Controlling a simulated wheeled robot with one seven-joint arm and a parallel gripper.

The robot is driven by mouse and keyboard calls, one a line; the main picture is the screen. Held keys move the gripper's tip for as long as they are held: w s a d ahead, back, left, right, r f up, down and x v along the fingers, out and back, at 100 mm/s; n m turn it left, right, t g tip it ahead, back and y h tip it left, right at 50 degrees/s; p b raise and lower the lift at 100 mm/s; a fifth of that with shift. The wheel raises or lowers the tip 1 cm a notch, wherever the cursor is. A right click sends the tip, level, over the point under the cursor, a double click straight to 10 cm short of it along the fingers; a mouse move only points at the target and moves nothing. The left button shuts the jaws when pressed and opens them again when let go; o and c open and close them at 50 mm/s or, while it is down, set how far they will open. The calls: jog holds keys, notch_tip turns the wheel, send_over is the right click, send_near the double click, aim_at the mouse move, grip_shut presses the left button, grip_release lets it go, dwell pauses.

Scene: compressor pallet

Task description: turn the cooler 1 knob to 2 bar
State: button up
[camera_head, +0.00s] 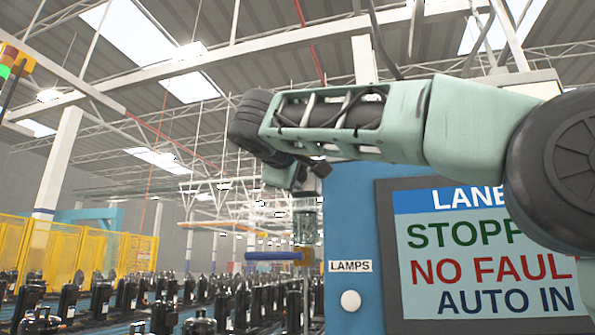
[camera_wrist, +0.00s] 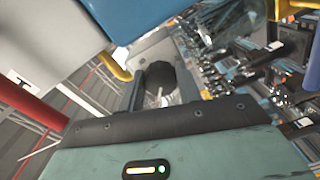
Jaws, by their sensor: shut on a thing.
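In the wrist view my gripper (camera_wrist: 163,98) has its dark fingers closed around a dark round knob (camera_wrist: 160,75). No label or scale mark shows on the knob, so I cannot tell its pressure setting or confirm that it is cooler 1. In the head view my arm reaches across from the right and bends down at the left edge of the blue panel. The wrist end is small there, and the fingers and knob cannot be made out. A clear cylindrical part (camera_head: 307,226) shows just below the wrist. No gauge is readable.
The blue panel (camera_head: 345,230) carries a LAMPS label, a white round button (camera_head: 350,300) and a screen (camera_head: 480,260) reading STOPPED, NO FAULT, AUTO IN, partly covered by my arm. Rows of black compressors (camera_head: 160,310) and a yellow fence (camera_head: 70,255) stand beyond. A red pipe (camera_wrist: 30,100) shows in the wrist view.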

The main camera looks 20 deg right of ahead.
jog(key=shift+a+n, duration=0.1)
jog(key=shift+n, duration=0.6)
jog(key=o, duration=1)
jog(key=b+v, duration=0.4)
jog(key=v, duration=1.3)
jog(key=shift+s, duration=0.15)
jog(key=shift+a+f, duration=0.1)
